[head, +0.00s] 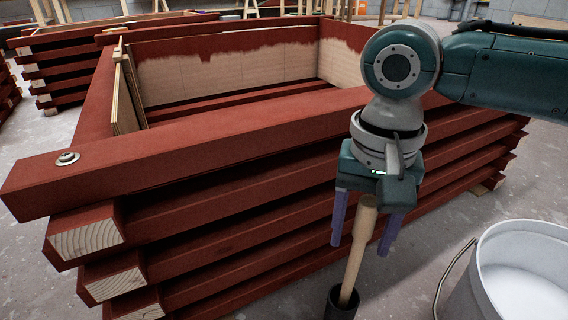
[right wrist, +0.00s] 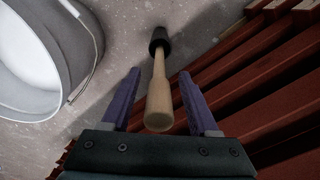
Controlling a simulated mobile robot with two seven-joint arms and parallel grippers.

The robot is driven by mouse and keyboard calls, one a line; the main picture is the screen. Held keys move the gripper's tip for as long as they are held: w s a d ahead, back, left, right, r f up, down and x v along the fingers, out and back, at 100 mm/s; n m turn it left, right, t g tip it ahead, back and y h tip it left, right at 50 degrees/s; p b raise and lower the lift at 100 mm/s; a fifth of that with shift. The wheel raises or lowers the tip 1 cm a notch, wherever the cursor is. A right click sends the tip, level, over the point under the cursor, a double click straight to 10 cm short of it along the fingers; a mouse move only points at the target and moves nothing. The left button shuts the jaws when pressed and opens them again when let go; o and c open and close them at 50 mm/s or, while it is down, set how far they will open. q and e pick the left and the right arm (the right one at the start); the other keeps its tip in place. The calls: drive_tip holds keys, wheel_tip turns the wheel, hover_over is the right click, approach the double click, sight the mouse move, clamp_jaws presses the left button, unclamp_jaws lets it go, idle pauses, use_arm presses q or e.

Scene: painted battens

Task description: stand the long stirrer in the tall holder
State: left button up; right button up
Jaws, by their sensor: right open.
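The long stirrer, a pale wooden rod (head: 357,258), stands with its lower end inside the dark tall holder (head: 341,305) at the bottom edge of the head view. It looks tilted there, its top to the right. My right gripper (head: 360,249) is open, pointing down, with its purple fingers on either side of the stirrer's upper part. In the right wrist view the stirrer (right wrist: 159,100) lies between the two fingers with a gap on each side, and its far end enters the holder (right wrist: 158,38). My left gripper is not in view.
A stack of red-painted battens (head: 230,150) forms a box-like frame beside my right arm. A bolt with a washer (head: 67,158) sits on its near corner. A grey bucket (head: 480,285) with white contents stands at the right. Grey floor shows between bucket and stack.

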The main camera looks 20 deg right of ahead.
wheel_tip(320, 180, up, 12)
drive_tip(key=p, duration=0.8)
drive_tip(key=shift+p, duration=0.4)
drive_tip(key=shift+a+r, duration=0.1)
drive_tip(key=shift+a, duration=0.05)
drive_tip(key=s+a+f+n+t+y, duration=0.2)
drive_tip(key=s+a+f+n+y, duration=0.15)
drive_tip(key=s+a+n, duration=0.55)
drive_tip(key=s+d+r+n+t+h, duration=0.1)
drive_tip(key=s+d+h, duration=0.2)
drive_tip(key=s+d, duration=0.3)
drive_tip(key=shift+s+d+t, duration=0.15)
drive_tip(key=shift+s+t, duration=0.15)
drive_tip(key=shift+s, duration=0.05)
drive_tip(key=shift+r, duration=0.1)
